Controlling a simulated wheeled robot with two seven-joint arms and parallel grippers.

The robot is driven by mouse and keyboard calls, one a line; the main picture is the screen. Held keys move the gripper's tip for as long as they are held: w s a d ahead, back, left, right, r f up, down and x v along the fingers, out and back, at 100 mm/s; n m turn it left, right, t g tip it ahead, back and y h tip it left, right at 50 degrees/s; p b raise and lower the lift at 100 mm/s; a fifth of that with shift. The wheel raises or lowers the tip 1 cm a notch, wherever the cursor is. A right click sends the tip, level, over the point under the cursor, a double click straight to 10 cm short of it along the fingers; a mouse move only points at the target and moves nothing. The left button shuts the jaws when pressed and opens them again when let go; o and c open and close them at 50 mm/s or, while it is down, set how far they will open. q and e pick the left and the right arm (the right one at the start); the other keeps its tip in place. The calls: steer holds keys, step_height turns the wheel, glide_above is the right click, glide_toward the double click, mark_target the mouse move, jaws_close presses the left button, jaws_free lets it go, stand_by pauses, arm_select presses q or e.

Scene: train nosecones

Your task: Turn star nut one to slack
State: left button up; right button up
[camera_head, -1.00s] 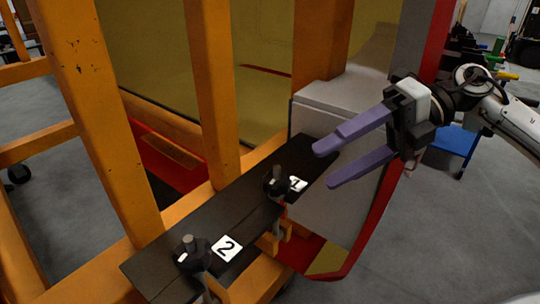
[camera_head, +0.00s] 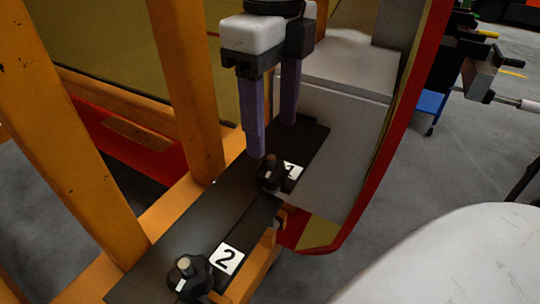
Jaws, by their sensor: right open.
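Star nut one (camera_head: 270,175) is a dark knob on the black plate (camera_head: 215,220), beside a white label marked 1 (camera_head: 292,171). My right gripper (camera_head: 272,138) points down with its two purple fingers apart. It is just behind and above star nut one, and nothing shows between the fingers. The nearer fingertip is close to the nut; I cannot tell if it touches. Star nut two (camera_head: 188,275) stands nearer on the same plate, by a label marked 2 (camera_head: 227,258). My left gripper does not show.
Orange frame posts (camera_head: 185,85) rise to the left of the plate. A grey box-like block (camera_head: 335,125) and a red-edged panel (camera_head: 400,120) stand to the right. A white rounded surface (camera_head: 450,265) fills the lower right. Grey floor lies beyond.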

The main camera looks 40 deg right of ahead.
mark_target(272, 154)
step_height(272, 154, down, 8)
steer(key=shift+r, duration=0.1)
steer(key=shift+c, duration=0.4)
steer(key=c, duration=1)
steer(key=shift+o, duration=0.2)
